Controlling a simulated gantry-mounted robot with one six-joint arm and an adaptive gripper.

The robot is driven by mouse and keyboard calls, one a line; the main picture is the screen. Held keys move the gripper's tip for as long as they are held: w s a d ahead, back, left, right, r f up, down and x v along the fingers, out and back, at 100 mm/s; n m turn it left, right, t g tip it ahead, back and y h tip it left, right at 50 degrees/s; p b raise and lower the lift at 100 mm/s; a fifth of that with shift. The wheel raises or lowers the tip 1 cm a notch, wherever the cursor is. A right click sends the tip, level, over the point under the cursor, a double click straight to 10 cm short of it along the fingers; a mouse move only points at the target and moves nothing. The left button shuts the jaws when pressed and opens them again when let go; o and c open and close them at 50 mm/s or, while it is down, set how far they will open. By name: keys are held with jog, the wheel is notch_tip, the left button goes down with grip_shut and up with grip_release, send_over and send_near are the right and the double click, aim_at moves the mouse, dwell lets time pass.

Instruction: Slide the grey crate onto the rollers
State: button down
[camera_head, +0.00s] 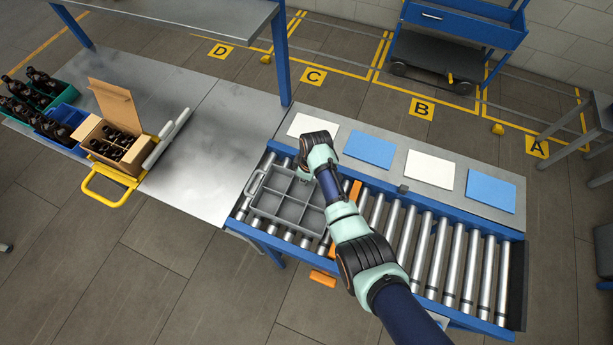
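The grey crate (272,208) is an empty open box with several compartments and a handle at its left end. It rests on the left part of the roller conveyor (425,245), beside the steel table. My gripper (306,172) is at the crate's far right side, pointing down. My wrist hides its fingers and the crate's right rim, so I cannot tell whether it grips or touches the crate.
Orange stops (323,278) sit along the conveyor, right of the crate. The steel table (215,150) is clear in its middle. At its left stand a cardboard box (113,148) of bottles on a yellow-handled carrier, a blue crate (68,115) and a green crate (62,88).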

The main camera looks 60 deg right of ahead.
jog(key=shift+w, duration=0.1)
jog(key=c, duration=1.2)
grip_release()
jog(key=shift+c, duration=0.2)
jog(key=r, duration=0.4)
jog(key=s+r, duration=0.1)
jog(key=r, duration=0.3)
jog(key=s+r, duration=0.1)
jog(key=r, duration=0.3)
jog(key=shift+w, duration=0.1)
